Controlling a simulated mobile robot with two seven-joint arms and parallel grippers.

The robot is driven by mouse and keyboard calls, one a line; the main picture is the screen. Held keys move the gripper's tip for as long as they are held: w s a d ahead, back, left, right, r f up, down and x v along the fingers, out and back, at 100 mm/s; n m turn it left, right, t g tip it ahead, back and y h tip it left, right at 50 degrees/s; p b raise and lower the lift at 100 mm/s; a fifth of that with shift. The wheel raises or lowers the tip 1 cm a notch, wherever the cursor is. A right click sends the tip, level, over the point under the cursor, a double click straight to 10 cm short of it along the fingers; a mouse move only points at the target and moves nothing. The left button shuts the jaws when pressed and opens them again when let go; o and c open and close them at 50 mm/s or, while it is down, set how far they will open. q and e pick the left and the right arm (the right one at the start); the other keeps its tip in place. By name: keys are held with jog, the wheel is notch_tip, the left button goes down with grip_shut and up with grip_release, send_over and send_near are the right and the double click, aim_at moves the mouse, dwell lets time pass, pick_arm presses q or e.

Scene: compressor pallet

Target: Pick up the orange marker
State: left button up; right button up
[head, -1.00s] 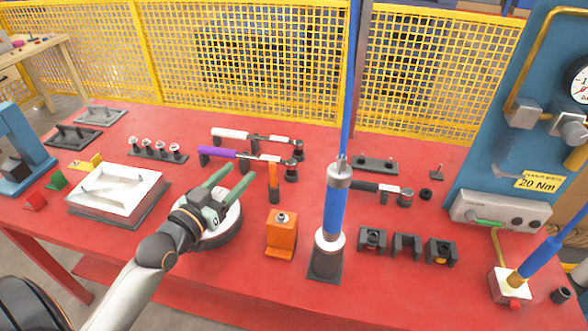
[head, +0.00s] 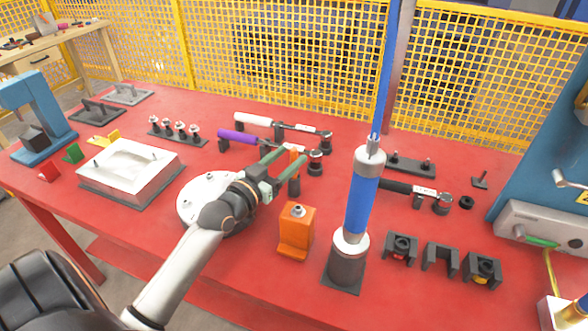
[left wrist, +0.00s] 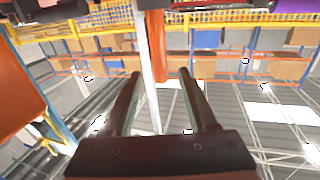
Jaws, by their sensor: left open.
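The orange marker (head: 294,156) stands upright in a small dark holder (head: 294,187) on the red table, behind the orange block. My left gripper (head: 292,158) is open, with its two green fingers reaching to either side of the marker. The fingers hide part of the marker in the head view. In the left wrist view the marker (left wrist: 156,46) shows just ahead of and between the open fingertips (left wrist: 160,76). I cannot tell whether a finger touches it. My right gripper is in neither view.
An orange block (head: 297,232) stands in front of the gripper, and a blue cylinder tool (head: 361,205) rises to the right. A purple-handled wrench (head: 238,136) lies close behind. A round white-topped disc (head: 190,205) sits under my left forearm.

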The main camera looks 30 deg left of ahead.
pick_arm(q)
jog(key=w, duration=0.5)
jog(key=shift+w, duration=0.4)
grip_shut()
